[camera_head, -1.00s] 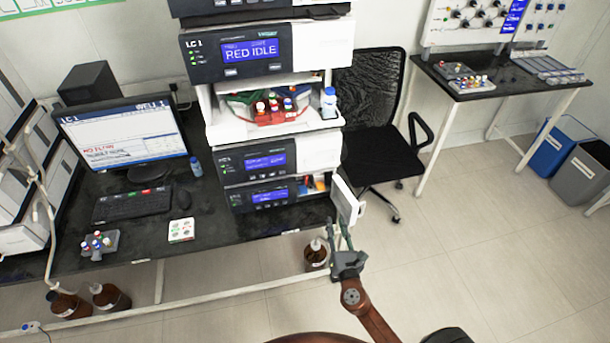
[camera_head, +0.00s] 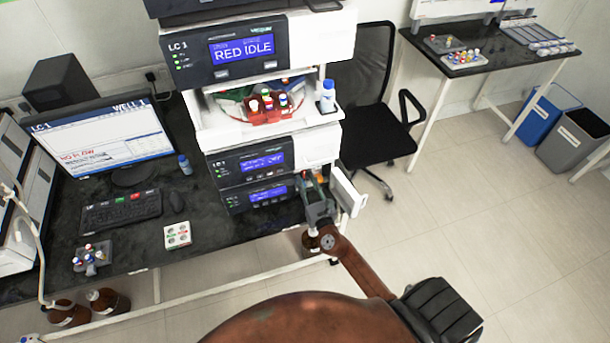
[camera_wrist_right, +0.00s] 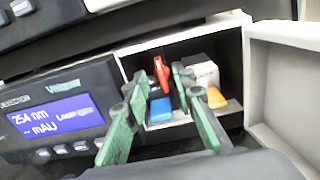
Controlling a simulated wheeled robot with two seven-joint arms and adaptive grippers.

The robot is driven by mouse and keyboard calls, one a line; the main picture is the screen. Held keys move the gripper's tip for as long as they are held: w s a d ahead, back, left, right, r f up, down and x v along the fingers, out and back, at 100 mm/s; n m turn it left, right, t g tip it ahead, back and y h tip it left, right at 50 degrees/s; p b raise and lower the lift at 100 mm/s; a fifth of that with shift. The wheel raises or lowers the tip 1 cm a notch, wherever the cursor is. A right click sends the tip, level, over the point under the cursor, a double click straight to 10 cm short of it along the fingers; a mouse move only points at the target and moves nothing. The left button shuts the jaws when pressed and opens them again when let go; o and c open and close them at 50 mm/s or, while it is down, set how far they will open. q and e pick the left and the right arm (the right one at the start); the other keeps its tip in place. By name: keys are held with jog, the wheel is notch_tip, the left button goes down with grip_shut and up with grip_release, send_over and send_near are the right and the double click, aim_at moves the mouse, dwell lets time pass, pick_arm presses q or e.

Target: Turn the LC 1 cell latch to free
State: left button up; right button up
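The LC 1 cell compartment is the open bay at the right of the lowest module, with its white door (camera_head: 348,193) swung open. In the right wrist view the bay holds a red latch lever (camera_wrist_right: 162,70), standing roughly upright, a blue tab (camera_wrist_right: 160,109), an orange tab (camera_wrist_right: 216,97) and a pale block (camera_wrist_right: 203,72). My right gripper (camera_head: 315,187) is at the bay's mouth. Its green fingers (camera_wrist_right: 158,80) are apart in the wrist view, with the red lever showing between the tips. Contact with the lever cannot be told. My left gripper is not in view.
The open door (camera_wrist_right: 285,85) stands close on the right of the gripper. The detector's display panel (camera_wrist_right: 60,115) is on the left. A red vial rack (camera_head: 268,112) and a blue-capped bottle (camera_head: 327,97) sit above. A black chair (camera_head: 365,135) stands behind the door.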

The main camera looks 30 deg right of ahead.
aim_at(304, 173)
jog(key=shift+x, duration=1.2)
jog(key=shift+c, duration=0.5)
grip_shut()
